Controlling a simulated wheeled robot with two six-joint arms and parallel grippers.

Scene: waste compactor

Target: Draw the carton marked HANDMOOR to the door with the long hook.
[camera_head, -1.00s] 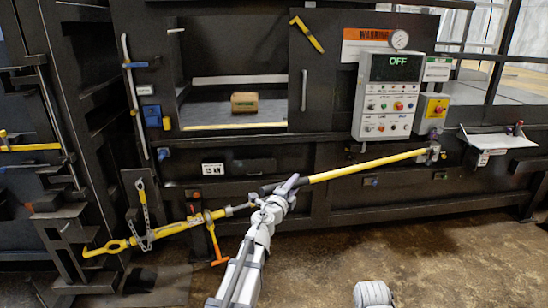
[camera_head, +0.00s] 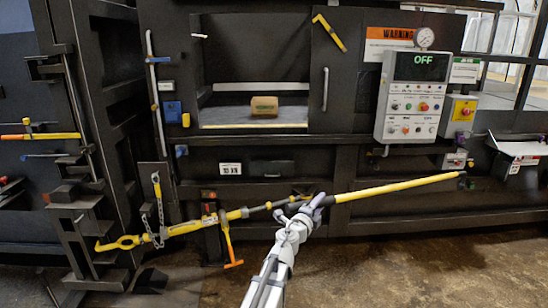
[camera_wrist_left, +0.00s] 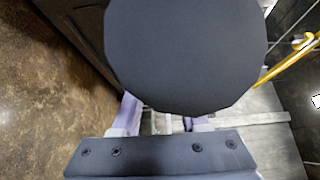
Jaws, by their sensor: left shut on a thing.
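A small brown carton (camera_head: 264,105) with a green marking sits inside the compactor's open doorway, back from the front sill (camera_head: 250,126). Its lettering is too small to read. My left gripper (camera_head: 306,207) is shut on the dark grip of the long hook (camera_head: 395,188), a yellow pole reaching right and slightly up across the machine's front. Its far tip lies just below a small bracket (camera_head: 455,160); its hook shape cannot be made out. In the left wrist view, a large dark round shape (camera_wrist_left: 185,50) hides much of my left gripper (camera_wrist_left: 160,120). My right gripper is out of view.
A control panel (camera_head: 408,95) reading OFF is right of the door panel (camera_head: 345,75). A small shelf (camera_head: 520,147) juts out at right. The floor in front is bare.

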